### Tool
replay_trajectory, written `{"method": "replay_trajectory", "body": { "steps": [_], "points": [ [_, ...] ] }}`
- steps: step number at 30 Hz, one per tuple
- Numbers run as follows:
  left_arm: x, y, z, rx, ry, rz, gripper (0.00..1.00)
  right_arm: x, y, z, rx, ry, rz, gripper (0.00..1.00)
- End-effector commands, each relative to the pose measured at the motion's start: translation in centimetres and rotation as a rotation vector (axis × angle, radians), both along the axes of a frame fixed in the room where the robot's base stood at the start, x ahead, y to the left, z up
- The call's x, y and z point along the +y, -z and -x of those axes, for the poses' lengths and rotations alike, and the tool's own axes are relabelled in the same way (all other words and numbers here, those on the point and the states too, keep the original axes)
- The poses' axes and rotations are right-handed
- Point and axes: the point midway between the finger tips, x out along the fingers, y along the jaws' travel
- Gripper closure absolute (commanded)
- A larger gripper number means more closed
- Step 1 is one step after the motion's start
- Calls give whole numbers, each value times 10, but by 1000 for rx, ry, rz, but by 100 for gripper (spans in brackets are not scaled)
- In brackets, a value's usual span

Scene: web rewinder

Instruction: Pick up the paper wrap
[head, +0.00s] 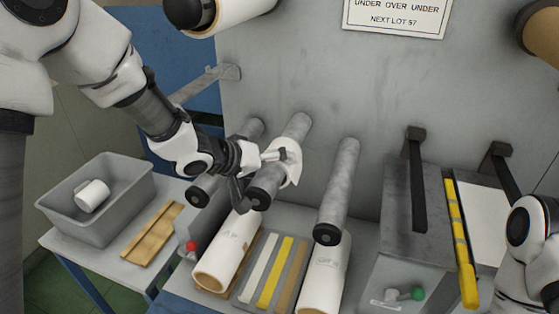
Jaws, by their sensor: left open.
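The paper wrap (291,165) is a torn-looking white piece around the middle grey roller (297,127), near its front end. My left gripper (259,174) is open at the wrap's left side, with its fingers close to the roller. I cannot tell whether the fingers touch the paper. Part of the wrap is hidden behind the gripper. My right arm shows at the right edge, but its gripper is out of view.
More grey rollers stand left and right (338,190) of the wrapped one. White paper rolls (222,265) and coloured strips (268,272) lie below. A grey bin (98,229) with a white roll (92,195) stands left. A yellow bar (459,240) is at right.

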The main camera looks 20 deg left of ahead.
Motion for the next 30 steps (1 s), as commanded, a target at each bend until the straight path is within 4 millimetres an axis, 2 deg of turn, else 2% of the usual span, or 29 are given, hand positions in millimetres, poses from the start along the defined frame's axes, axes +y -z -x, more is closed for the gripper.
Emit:
{"method": "replay_trajectory", "body": {
  "steps": [3, 8, 11, 12, 13, 23, 30],
  "points": [
    [-5, 6, -7, 0, 1, -1, 0, 0, -1, 0, -1, 1, 0, 0],
    [-5, 6, -7, 0, 1, 1, 0, 0, -1, 0, -1, 0, 0, 0],
    [-5, 6, -7, 0, 1, 1, 32, 0, -1, 0, -1, 0, 0, 0],
    [-5, 6, -7, 0, 1, 1, 46, 0, -1, 0, -1, 0, 0, 0],
    [-5, 6, -7, 0, 0, 0, 54, 0, -1, 0, -1, 0, 0, 0],
    [-5, 6, -6, 2, 1, -1, 54, 0, -1, 0, -1, 0, 0, 0],
    [-4, 2, -7, 3, -3, 0, 54, 0, -8, 0, -1, 0, 0, 0]
  ]
}}
